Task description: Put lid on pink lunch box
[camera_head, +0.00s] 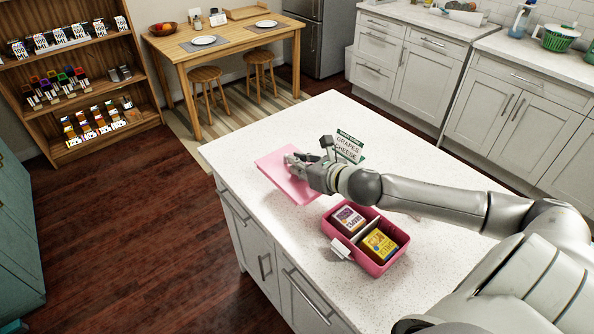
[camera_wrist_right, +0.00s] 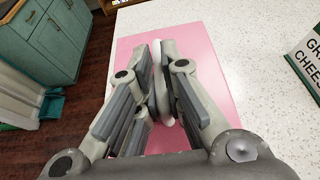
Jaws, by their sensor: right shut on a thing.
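The pink lid (camera_head: 268,163) is a flat panel at the far end of the white counter, left of the sign. My right gripper (camera_head: 292,160) is over it, its fingers closed on the pale handle that stands up from the lid. In the right wrist view the lid (camera_wrist_right: 215,45) spreads out beneath the closed fingers (camera_wrist_right: 165,85). I cannot tell whether it touches the counter. The open pink lunch box (camera_head: 378,270) stands nearer on the counter, with a white clasp on its side. My left gripper is not seen.
A sign reading grapes and cheese (camera_head: 347,146) stands just right of my right gripper. The white counter (camera_head: 235,150) is clear around the lid. A wooden table with stools (camera_head: 225,50) and a stocked shelf (camera_head: 75,75) stand farther back.

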